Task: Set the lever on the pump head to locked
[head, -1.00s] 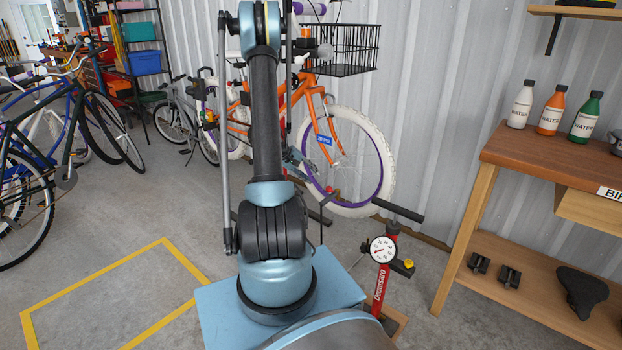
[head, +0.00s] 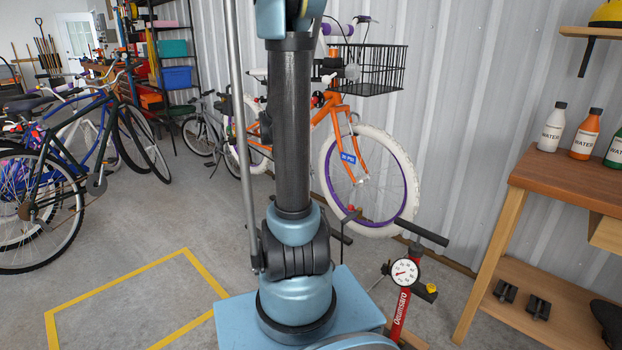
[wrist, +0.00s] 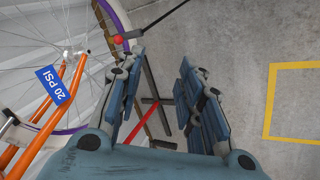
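A black lever with a red ball knob (wrist: 118,39) shows in the wrist view beside the white tyre of the orange bicycle. The red knob also shows low at that wheel in the head view (head: 351,208). I take it for the pump head lever, but its setting cannot be read. The red floor pump (head: 400,310), with a round white gauge and black T-handle, stands upright right of the wheel. My gripper (wrist: 165,88) is open and empty in the wrist view, with the knob beyond its left finger, apart from it. The gripper cannot be made out in the head view.
The orange bicycle (head: 345,130) with a black basket stands along the metal wall; its blue tag reads 20 PSI (wrist: 54,85). A wooden workbench (head: 560,181) with bottles stands at right. Other bicycles stand at left. The floor inside the yellow outline (head: 120,275) is clear.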

